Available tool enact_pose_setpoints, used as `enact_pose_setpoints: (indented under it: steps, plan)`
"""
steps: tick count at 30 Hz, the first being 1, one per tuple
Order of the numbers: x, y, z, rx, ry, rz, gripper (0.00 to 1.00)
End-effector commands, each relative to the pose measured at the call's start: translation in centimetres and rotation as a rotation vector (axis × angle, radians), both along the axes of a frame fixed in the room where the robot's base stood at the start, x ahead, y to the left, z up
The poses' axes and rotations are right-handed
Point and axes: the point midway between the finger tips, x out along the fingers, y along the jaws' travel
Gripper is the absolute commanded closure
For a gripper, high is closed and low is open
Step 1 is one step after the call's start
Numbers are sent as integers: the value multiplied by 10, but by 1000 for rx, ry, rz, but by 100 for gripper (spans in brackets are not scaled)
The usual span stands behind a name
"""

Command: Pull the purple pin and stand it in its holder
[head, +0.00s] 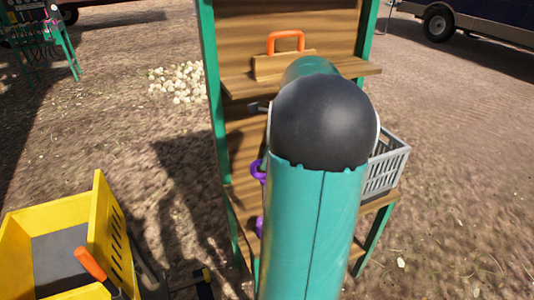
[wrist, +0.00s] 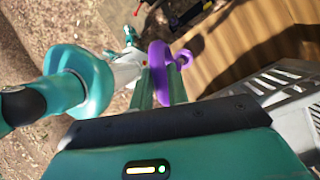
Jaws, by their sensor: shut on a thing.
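My gripper (wrist: 160,80) shows in the wrist view, with its two teal fingers shut on the purple pin (wrist: 157,56). A curved purple hook or ring (wrist: 180,58) shows just right of the fingers, against the wood. In the head view my arm hides the gripper. Just left of the arm, a purple ring-like part (head: 257,170) and a lower purple piece (head: 259,226) show against the wooden stand (head: 240,150). I cannot tell which of these is the pin and which is the holder. The pin's lower end is hidden.
A grey basket (head: 388,165) stands right of my arm on the stand's lower shelf. A wooden block with an orange handle (head: 286,36) is on the upper shelf. A yellow bin (head: 104,235) is at lower left. Pale onions (head: 178,82) lie on the ground behind.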

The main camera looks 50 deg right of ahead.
Motion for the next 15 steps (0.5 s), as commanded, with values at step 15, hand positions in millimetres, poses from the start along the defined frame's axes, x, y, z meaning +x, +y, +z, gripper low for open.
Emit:
enact_pose_setpoints:
  steps: [15]
  plan:
    - [0,0,-27,0,0,-1,100]
